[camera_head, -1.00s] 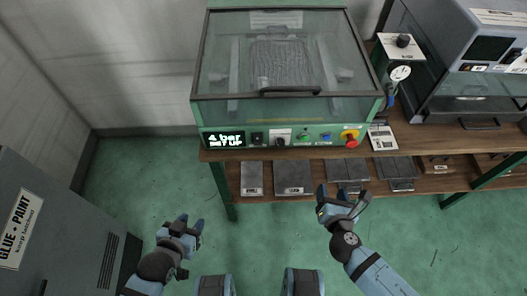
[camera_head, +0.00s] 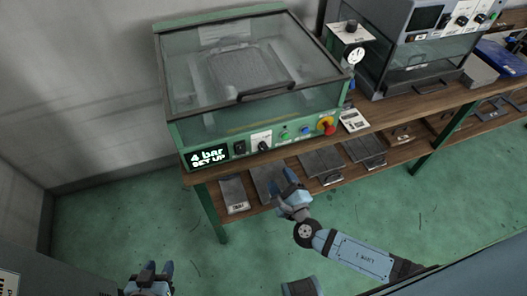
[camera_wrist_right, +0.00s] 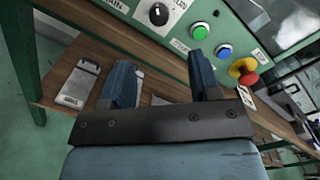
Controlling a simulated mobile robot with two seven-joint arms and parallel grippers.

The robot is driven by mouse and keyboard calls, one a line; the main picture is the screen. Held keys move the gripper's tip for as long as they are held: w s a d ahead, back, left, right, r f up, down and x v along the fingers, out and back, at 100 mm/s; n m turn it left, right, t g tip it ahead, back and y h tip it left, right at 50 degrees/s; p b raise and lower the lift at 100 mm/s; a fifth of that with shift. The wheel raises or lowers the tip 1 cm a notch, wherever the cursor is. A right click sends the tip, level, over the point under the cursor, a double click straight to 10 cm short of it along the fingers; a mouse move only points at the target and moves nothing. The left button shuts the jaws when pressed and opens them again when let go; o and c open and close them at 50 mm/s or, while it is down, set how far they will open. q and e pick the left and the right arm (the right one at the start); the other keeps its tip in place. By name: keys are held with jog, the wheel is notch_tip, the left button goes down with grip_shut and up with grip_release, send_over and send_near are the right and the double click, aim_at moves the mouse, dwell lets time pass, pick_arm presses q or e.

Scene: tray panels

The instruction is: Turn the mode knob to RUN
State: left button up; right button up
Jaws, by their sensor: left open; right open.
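The mode knob (camera_head: 263,146) is a black rotary knob on a white plate on the green front panel of the machine. In the right wrist view the knob (camera_wrist_right: 158,14) is at the top, with a white pointer line and partly cut-off lettering. The display (camera_head: 208,157) reads "4 bar SET UP". My right gripper (camera_head: 289,181) is open and empty, in front of and below the panel, apart from the knob. Its two fingers also show in the right wrist view (camera_wrist_right: 163,80). My left gripper (camera_head: 152,270) is open and empty low at the left, far from the panel.
Right of the knob are a green button (camera_head: 284,136), a blue button (camera_head: 305,130) and a red emergency stop (camera_head: 327,126) on yellow. A black switch (camera_head: 239,148) is left of it. The wooden bench (camera_head: 385,117) has a lower shelf with metal plates. Open floor lies in front.

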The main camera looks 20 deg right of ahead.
aim_at(264, 150)
jog(key=w, duration=0.7)
jog(key=w+a, duration=0.1)
jog(key=w, duration=0.3)
jog(key=shift+w, duration=0.15)
